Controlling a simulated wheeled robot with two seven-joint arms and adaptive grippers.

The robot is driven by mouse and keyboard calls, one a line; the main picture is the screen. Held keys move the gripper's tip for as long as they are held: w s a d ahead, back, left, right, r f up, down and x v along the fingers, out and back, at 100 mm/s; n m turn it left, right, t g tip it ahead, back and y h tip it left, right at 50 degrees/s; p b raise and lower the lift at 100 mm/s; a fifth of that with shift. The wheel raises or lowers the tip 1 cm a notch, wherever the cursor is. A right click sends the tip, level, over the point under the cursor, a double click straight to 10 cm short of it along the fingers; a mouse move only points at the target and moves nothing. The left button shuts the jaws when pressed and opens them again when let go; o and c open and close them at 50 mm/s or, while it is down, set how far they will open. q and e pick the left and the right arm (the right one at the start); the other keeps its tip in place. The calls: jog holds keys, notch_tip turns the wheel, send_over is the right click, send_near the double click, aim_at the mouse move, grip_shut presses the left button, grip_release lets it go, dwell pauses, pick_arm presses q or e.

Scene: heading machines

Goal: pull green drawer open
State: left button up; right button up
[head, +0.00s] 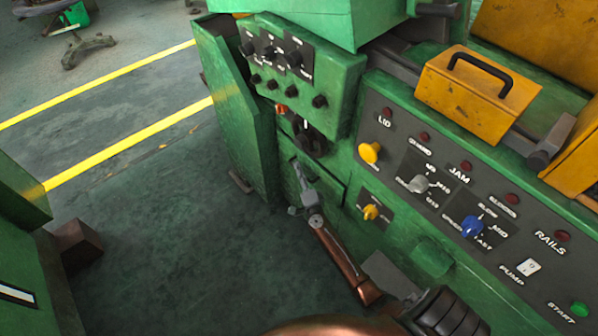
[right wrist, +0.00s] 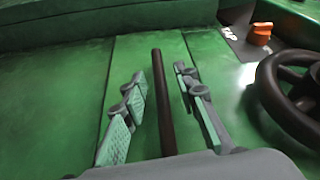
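The green drawer (right wrist: 135,52) shows in the right wrist view as a flat green front between two seams, flush with the panels beside it. Its dark bar handle (right wrist: 164,110) runs along the middle of the front. My right gripper (head: 304,188) is at the drawer front in the head view, low on the green machine. In the right wrist view its two fingers are apart, one on each side of the handle, with gaps showing between. The gripper hides much of the drawer and handle in the head view. My left gripper is not in view.
A dark handwheel (right wrist: 292,98) and an orange knob (right wrist: 261,33) are to the right of the drawer. In the head view a control panel (head: 395,160) with knobs and lamps lies to the right. A green cabinet (head: 238,110) stands left. The floor (head: 190,230) in front is clear.

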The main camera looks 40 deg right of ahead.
jog(key=shift+c, duration=0.5)
grip_shut()
